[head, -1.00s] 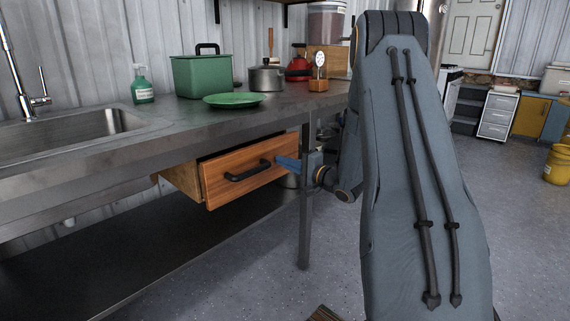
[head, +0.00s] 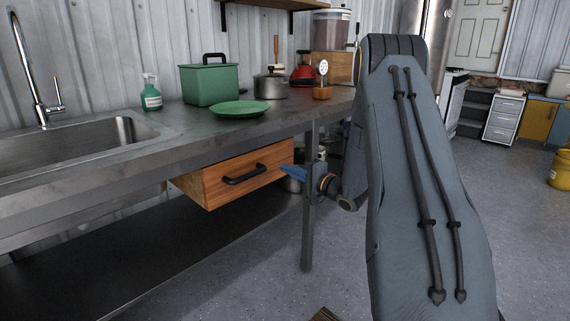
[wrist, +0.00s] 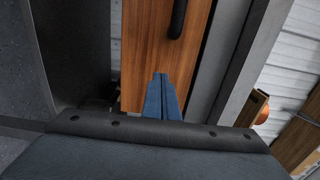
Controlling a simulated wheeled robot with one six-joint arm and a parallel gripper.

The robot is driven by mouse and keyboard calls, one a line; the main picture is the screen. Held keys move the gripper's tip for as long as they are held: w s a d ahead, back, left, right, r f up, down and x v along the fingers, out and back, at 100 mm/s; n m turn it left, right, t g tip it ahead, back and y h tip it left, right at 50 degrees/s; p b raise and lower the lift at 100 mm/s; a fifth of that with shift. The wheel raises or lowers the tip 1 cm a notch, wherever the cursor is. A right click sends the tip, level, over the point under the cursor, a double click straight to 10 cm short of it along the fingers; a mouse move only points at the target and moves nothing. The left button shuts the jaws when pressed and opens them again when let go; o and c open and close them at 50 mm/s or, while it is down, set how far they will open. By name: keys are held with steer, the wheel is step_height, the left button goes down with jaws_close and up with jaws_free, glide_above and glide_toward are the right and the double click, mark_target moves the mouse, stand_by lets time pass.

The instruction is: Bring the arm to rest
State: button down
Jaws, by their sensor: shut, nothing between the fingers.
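My gripper (head: 290,171) is shut and empty, its blue fingers pointing left just to the right of the drawer. In the wrist view the blue fingertips (wrist: 161,76) lie together in front of the wooden drawer front (wrist: 150,50). The wooden drawer (head: 220,185) under the counter stands pulled out, with a black handle (head: 246,174) on its front. The fingers are apart from the handle in the head view. My arm is bent beside the counter's right end, partly behind a table leg.
The metal counter (head: 180,135) holds a green bin (head: 210,84), a green plate (head: 240,108), a soap bottle (head: 151,95) and a pot (head: 271,86). A table leg (head: 308,220) stands close to my gripper. Open floor (head: 520,220) lies to the right.

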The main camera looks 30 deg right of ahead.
steer(key=p+v, duration=0.1)
steer(key=v, duration=0.8)
steer(key=w+a+r+n+g+h, duration=0.3)
steer(key=w+a+n+h, duration=0.1)
steer(key=a, duration=0.4)
steer(key=s+a+r+n+g+h, duration=0.1)
steer(key=s+a+n+g+h, duration=0.15)
steer(key=s+a+g, duration=0.4)
steer(key=s+a+r+n+g, duration=0.1)
steer(key=s+a+n+g, duration=0.15)
steer(key=s+a, duration=0.65)
steer(key=s+a+r+n+g, duration=0.15)
steer(key=s+a+n, duration=0.25)
steer(key=s, duration=1)
steer(key=s+a+n+g, duration=0.35)
steer(key=s+a, duration=0.35)
steer(key=s, duration=0.4)
steer(key=d+r+m+p, duration=0.2)
steer(key=d+r+p, duration=0.7)
steer(key=p, duration=0.8)
steer(key=shift+d+m, duration=0.2)
steer(key=shift+m, duration=0.15)
